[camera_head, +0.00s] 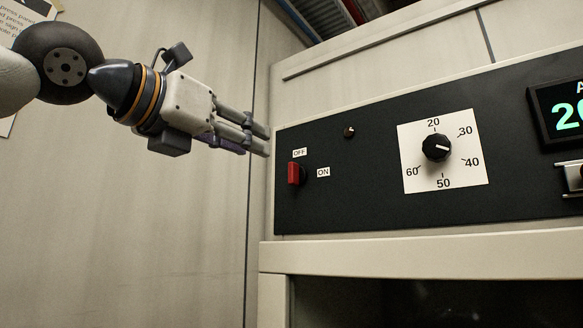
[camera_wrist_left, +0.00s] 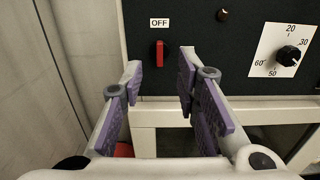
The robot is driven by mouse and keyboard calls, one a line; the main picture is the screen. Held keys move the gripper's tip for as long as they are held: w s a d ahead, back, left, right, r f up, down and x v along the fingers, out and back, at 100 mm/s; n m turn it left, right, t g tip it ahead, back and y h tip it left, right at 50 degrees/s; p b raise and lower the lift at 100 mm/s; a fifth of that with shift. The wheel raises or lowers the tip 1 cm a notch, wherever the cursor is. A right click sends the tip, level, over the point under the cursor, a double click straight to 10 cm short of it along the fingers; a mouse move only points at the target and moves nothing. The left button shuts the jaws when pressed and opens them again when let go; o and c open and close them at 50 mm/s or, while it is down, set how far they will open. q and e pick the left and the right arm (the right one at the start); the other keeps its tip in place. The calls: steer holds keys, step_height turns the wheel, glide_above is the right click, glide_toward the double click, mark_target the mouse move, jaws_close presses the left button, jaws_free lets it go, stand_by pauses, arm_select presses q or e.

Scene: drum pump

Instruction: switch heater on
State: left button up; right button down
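The heater switch is a red knob (camera_head: 294,174) on the black control panel (camera_head: 365,205). It stands upright below the OFF label (camera_head: 299,153), with the ON label (camera_head: 323,172) to its right. My left gripper (camera_head: 257,142) is at the panel's left edge, above and left of the switch in the head view. In the left wrist view my left gripper (camera_wrist_left: 160,80) is open and empty. The red switch (camera_wrist_left: 159,54) appears between and beyond its purple-padded fingers, with no visible contact. The ON label is not visible there. My right gripper is not in view.
A small dark lamp or button (camera_head: 349,131) sits above the switch. A black dial (camera_head: 436,148) on a white scale and a green-lit display (camera_head: 567,114) are farther right. A cream ledge (camera_head: 420,255) juts out below the panel. A plain wall (camera_head: 130,230) stands at left.

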mark_target(290, 164)
arm_select(q)
steer(key=x, duration=1)
steer(key=shift+w+d+f, duration=0.1)
steer(key=shift+f, duration=0.2)
steer(key=shift+c, duration=0.3)
jaws_close()
